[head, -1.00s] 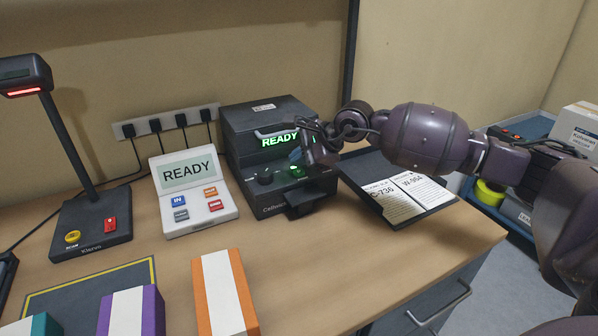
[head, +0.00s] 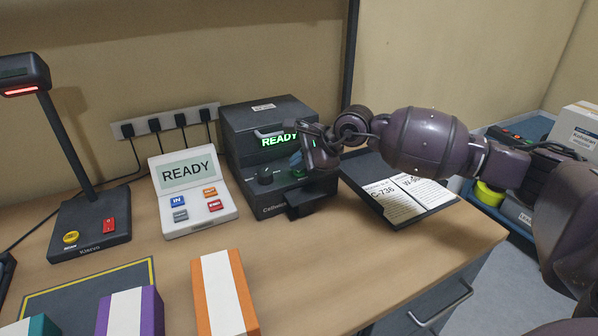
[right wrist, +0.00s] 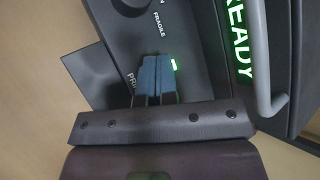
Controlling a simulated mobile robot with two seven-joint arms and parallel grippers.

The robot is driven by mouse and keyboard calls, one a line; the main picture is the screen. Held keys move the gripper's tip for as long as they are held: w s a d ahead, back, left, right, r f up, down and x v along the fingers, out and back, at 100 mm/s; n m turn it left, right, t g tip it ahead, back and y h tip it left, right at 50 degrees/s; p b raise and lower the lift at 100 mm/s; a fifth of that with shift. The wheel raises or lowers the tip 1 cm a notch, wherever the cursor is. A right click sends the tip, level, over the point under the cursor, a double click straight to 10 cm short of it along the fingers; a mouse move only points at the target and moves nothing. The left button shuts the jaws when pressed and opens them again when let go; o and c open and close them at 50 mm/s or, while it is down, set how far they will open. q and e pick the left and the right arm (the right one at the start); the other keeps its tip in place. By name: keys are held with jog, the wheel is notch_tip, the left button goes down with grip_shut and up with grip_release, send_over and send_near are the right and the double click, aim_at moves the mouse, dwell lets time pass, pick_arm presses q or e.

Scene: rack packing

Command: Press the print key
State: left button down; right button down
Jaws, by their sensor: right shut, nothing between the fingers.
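The label printer (head: 262,123) is a dark box at the back of the desk, and its green display (head: 277,140) reads READY. My right gripper (head: 298,163) is shut and empty, with its blue fingertips at the printer's front panel. In the right wrist view the closed fingertips (right wrist: 156,68) cover the spot where the print key sits. I cannot tell whether the fingertips touch the key. My left gripper is not in view.
A black knob (head: 265,176) is left of the fingertips. A white keypad (head: 195,192) showing READY and a scanner stand (head: 90,225) are further left. A dark clipboard tray with label cards (head: 402,198) lies right of the printer. Striped boxes (head: 224,290) stand in front.

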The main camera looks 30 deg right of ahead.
aim_at(300, 173)
jog(key=shift+f, duration=0.2)
dwell(0.6)
jog(key=shift+r, duration=0.8)
jog(key=shift+r+p, duration=0.55)
jog(key=shift+r, duration=0.35)
jog(key=shift+r+p, duration=0.5)
jog(key=shift+r, duration=1.15)
